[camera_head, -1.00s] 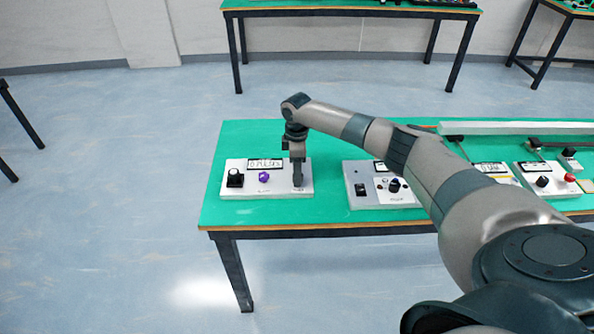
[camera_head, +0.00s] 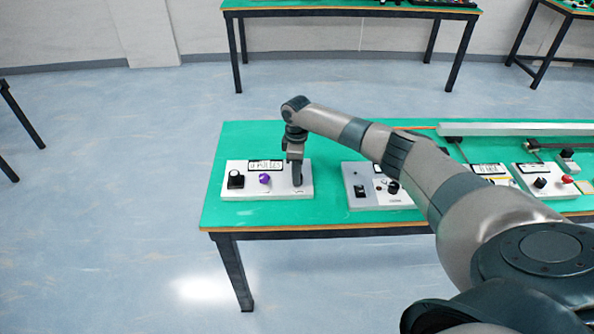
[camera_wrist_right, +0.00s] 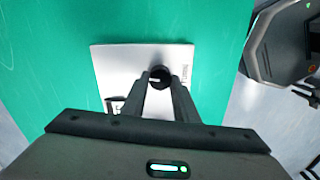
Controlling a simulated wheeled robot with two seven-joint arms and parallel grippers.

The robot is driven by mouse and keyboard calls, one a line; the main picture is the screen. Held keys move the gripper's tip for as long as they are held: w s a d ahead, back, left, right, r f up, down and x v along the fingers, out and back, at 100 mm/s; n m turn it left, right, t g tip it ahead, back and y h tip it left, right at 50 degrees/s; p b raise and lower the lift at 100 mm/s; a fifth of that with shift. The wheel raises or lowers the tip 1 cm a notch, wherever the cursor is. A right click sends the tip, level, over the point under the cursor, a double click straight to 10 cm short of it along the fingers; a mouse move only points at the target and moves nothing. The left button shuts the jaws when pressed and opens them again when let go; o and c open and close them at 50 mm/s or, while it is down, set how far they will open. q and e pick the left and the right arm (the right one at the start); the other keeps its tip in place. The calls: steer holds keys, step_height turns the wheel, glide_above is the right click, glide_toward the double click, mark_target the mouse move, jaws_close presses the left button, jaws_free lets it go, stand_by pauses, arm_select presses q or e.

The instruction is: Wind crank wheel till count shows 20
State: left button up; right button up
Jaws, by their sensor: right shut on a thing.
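A white control box (camera_head: 282,193) sits at the left end of the green table. It carries a small display (camera_head: 265,164), whose count I cannot read surely, a black knob (camera_head: 235,179) and a purple knob (camera_head: 264,178). My right gripper (camera_head: 297,182) points down over the box's right end and hides what is there. In the wrist view the box (camera_wrist_right: 120,65) shows a dark round crank wheel (camera_wrist_right: 160,74) between the fingertips of my right gripper (camera_wrist_right: 160,84), which is shut on it. The display (camera_wrist_right: 115,105) is partly hidden by the gripper there. My left gripper is out of view.
A second panel box (camera_head: 360,174) stands right of the first, with clear green table (camera_head: 328,185) between them. Further right are another control panel (camera_head: 540,190) and a long pale conveyor (camera_head: 515,129). My right arm crosses above the table.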

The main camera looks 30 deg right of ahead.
steer(key=m+p, duration=0.2)
steer(key=m, duration=0.1)
steer(key=shift+r+p, duration=0.25)
steer(key=shift+p, duration=0.15)
steer(key=m+p, duration=0.2)
steer(key=m, duration=0.1)
steer(key=shift+m+p, duration=0.3)
steer(key=shift+m, duration=0.1)
steer(key=m+p, duration=0.2)
steer(key=m, duration=0.1)
steer(key=shift+m, duration=0.3)
steer(key=shift+d+f+m+p, duration=0.15)
steer(key=shift+m+p, duration=0.5)
steer(key=shift+m, duration=0.45)
steer(key=shift+w, duration=0.1)
steer(key=o, duration=1.1)
steer(key=shift+c, duration=0.2)
